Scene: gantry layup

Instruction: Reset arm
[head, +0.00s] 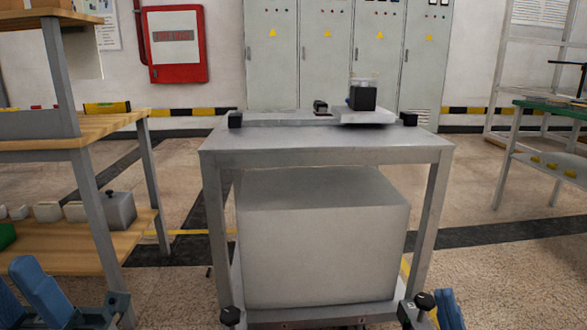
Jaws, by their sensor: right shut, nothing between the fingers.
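My right gripper (424,303) is low at the bottom edge, beside the front right foot of the grey steel table (320,148). It is small and partly cut off; it is shut and holds nothing.
A wooden bench (100,125) stands close on the left, with small blocks on its lower shelf. A green-topped rack (550,110) stands at the right. Grey cabinets (325,60) and a red wall box (175,45) are behind. Floor is free between table and rack.

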